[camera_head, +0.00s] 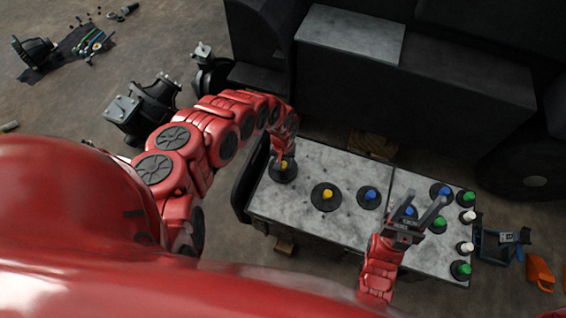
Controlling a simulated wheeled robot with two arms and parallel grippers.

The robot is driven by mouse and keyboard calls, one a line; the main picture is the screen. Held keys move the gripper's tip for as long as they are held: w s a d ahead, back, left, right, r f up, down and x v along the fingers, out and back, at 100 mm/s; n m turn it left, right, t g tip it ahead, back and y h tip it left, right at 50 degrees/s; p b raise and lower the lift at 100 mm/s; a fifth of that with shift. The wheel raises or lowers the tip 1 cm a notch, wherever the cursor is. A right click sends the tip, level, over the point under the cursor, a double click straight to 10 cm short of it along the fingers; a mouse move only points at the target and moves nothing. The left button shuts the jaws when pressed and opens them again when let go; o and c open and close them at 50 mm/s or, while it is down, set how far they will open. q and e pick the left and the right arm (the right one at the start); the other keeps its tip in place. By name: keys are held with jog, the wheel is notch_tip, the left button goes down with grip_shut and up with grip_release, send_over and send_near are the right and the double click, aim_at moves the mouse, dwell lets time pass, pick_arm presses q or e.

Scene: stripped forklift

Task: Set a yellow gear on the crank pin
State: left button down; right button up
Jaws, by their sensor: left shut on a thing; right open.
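My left gripper (285,155) is at the left end of the grey slab-topped bench (310,160). It is shut on the yellow-hubbed gear (283,168), whose dark disc shows below the wrist; I cannot tell whether the disc touches the top. A second yellow gear (327,195), a dark disc with a yellow hub, lies flat on the bench to the right. I cannot make out the crank pin.
Blue-hubbed discs (368,197), green-topped pieces (460,269) and white-topped pieces (465,248) stand on the bench. The dark forklift body (430,90) rises behind. Orange (540,271) and blue-black items lie on the floor at right. Bench top between the left discs is clear.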

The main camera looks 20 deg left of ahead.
pick_arm(q)
jog(key=shift+f, duration=0.25)
jog(key=shift+c, duration=2.2)
grip_release()
